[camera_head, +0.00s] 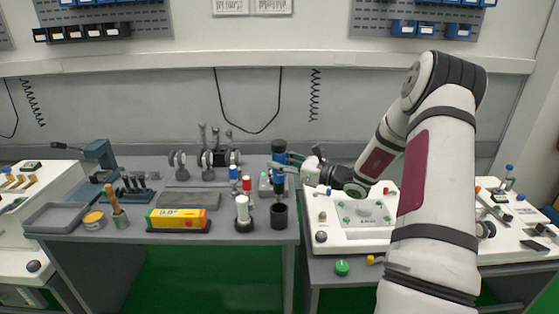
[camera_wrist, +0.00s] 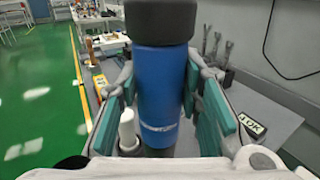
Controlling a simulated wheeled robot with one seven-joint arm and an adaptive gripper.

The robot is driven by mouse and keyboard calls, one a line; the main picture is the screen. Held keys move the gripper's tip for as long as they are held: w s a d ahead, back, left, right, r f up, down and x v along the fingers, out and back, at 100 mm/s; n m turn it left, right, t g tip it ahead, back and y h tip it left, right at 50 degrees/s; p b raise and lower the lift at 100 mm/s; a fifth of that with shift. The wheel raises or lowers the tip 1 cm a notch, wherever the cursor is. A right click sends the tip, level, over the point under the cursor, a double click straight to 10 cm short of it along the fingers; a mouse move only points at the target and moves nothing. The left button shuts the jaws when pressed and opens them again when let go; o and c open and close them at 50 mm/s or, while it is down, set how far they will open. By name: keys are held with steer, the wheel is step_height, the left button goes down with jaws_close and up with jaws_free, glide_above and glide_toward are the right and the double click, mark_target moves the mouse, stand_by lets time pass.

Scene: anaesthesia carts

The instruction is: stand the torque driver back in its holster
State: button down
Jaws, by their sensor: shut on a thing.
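The torque driver (camera_head: 279,180), blue with a black top, is upright in my gripper (camera_head: 284,163). In the wrist view, the driver's blue body (camera_wrist: 158,90) stands between the teal pads of my gripper (camera_wrist: 158,110), which is shut on it. A black cup that looks like the holster (camera_head: 278,217) stands at the front right of the grey bench. The driver's lower end appears just above the cup's rim in the head view; its exact alignment in depth cannot be told. The cup is hidden in the wrist view.
A white cylinder on a dark base (camera_head: 243,213) stands close left of the cup. Red- and blue-capped bottles (camera_head: 234,178) stand behind it. A yellow box (camera_head: 177,218) lies further left. A white device (camera_head: 350,218) is on the right, beyond a gap between benches.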

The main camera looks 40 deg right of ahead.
mark_target(281, 190)
steer(key=shift+f+b, duration=2.35)
steer(key=shift+f, duration=2.75)
jaws_free()
steer(key=shift+s+d, duration=0.1)
steer(key=v, duration=1.1)
steer(key=shift+s, duration=0.35)
